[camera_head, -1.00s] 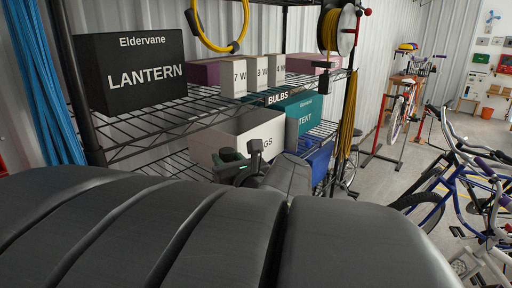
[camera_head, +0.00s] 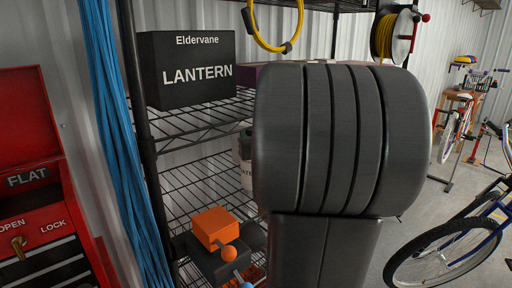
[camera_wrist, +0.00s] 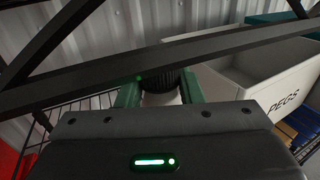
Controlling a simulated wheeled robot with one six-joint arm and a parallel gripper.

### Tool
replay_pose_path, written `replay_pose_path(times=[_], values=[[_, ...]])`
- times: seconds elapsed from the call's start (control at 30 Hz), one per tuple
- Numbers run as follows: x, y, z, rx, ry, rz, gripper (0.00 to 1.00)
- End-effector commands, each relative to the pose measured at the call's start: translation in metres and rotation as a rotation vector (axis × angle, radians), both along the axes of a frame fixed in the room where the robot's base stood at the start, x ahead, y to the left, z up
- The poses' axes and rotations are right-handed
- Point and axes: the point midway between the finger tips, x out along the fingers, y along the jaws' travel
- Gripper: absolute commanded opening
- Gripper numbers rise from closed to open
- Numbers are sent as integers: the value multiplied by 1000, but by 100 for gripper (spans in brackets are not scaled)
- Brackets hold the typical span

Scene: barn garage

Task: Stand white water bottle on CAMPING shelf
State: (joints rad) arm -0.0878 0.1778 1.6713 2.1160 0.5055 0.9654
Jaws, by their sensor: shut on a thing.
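The white water bottle (camera_wrist: 162,99) is between the green fingers of my gripper (camera_wrist: 160,90) in the wrist view, with its dark ribbed cap up. The gripper is shut on it. In the head view a white labelled bottle (camera_head: 246,173), likely the same one, shows at the left edge of my arm, among the rack levels; the arm hides the rest of it and my gripper. The wire shelf rack (camera_head: 190,185) stands at the left. No CAMPING label can be read, and I cannot tell whether the bottle touches a shelf.
A black LANTERN box (camera_head: 190,70) stands on the upper wire shelf. An orange block (camera_head: 213,227) sits low in front. A white PEGS bin (camera_wrist: 270,85) and dark rack bars (camera_wrist: 130,68) are close to my gripper. A red tool chest (camera_head: 40,190) is left, bikes right.

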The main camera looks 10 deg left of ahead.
Motion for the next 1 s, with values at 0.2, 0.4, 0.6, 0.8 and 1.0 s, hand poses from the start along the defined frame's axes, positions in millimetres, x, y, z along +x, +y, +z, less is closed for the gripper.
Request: replay_pose_path(times=[0.2, 0.4, 0.6, 0.8, 1.0], values=[[11, 7, -1, 1, 0, 2, 0], [9, 6, -18, 0, -1, 1, 0], [9, 6, -35, 2, -1, 1, 0], [9, 6, -34, 1, -2, 1, 0], [9, 6, -38, 1, -2, 1, 0]])
